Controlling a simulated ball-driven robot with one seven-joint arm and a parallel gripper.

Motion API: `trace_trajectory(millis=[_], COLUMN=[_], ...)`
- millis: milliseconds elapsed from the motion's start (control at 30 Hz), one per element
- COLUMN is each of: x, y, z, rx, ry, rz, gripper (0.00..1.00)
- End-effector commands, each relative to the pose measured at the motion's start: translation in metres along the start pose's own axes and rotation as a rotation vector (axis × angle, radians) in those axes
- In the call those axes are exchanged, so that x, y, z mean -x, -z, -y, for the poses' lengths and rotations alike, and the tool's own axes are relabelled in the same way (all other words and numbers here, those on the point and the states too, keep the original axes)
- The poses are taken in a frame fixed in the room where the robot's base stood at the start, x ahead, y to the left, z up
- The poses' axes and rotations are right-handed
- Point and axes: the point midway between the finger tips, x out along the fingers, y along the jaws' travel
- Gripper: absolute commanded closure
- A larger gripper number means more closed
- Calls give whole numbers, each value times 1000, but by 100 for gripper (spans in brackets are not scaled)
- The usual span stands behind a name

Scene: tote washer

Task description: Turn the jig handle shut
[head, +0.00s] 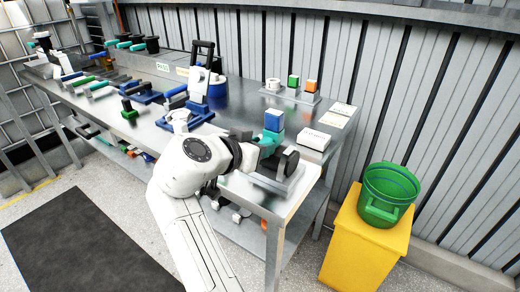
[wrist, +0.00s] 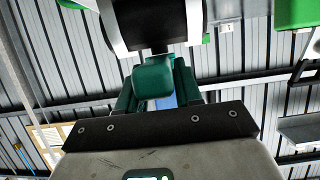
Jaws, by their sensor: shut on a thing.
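My gripper (head: 271,139) is at the near right end of the steel bench, its teal fingers closed around a blue piece (head: 273,120) that appears to be the jig handle. In the wrist view, the teal fingers of my gripper (wrist: 168,82) stand on either side of the blue piece (wrist: 166,101), which is mostly hidden. The jig (head: 286,163), with a dark round part on a grey base, sits just below and right of the fingers. My wrist hides part of it. A black and white part (wrist: 150,22) fills the top of the wrist view.
A plate with green (head: 293,82) and orange (head: 310,86) blocks stands farther back on the bench (head: 240,118). A white box (head: 314,139) lies behind the jig. A green bucket (head: 388,190) sits on a yellow stand (head: 362,248) at the right. Tools crowd the bench's left part.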

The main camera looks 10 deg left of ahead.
Motion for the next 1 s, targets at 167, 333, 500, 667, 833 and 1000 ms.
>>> trace_trajectory(millis=[167, 333, 500, 667, 833, 1000], x=[0, 0, 0, 0, 0, 8], y=[-2, -2, -2, -1, 0, 0], z=[1, 1, 1, 1, 0, 1], rx=[-1, 0, 0, 0, -1, -1], ry=[-4, -4, -3, -3, -3, -2], rz=[3, 3, 2, 1, 1, 0], gripper=[100, 100, 58, 45, 45, 45])
